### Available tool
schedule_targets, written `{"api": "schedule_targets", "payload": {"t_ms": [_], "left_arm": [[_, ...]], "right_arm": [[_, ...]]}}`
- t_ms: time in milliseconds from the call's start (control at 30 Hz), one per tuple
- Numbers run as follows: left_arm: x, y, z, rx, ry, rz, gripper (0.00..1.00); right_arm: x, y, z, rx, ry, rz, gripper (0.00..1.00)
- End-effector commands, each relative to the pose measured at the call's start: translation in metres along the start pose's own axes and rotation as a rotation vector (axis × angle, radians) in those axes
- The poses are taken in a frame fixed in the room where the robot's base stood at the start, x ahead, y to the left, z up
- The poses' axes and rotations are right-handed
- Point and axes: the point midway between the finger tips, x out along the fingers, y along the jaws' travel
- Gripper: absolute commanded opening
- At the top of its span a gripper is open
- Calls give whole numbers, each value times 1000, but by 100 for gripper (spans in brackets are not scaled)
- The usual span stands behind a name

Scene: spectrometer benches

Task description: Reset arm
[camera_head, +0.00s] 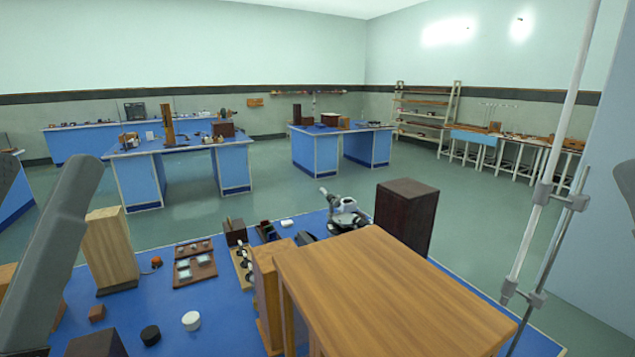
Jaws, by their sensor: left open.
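My left gripper (58,225) is at the left edge, close to the camera, as a large grey shape rising over the near blue bench (225,290). It is open, and I see nothing held in it. Its lower part runs out of the frame. A grey piece at the right edge may be part of my right arm; my right gripper does not show.
A large wooden box (390,290) fills the bench's near middle. Floor lies clear behind; more blue benches (180,165) stand farther off.

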Motion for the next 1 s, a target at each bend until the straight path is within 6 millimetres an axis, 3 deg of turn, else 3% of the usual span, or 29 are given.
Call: {"api": "schedule_targets", "payload": {"t_ms": [33,267,700,833,1000], "left_arm": [[26,-1,-29,0,15,-3,72],[80,-2,-81,0,15,-5,72],[233,-4,-226,1,15,-7,72],[259,-4,-250,1,15,-7,72],[267,-4,-258,1,15,-7,72]], "right_arm": [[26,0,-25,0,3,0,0],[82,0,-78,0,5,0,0],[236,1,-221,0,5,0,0],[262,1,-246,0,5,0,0],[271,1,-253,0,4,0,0]]}}
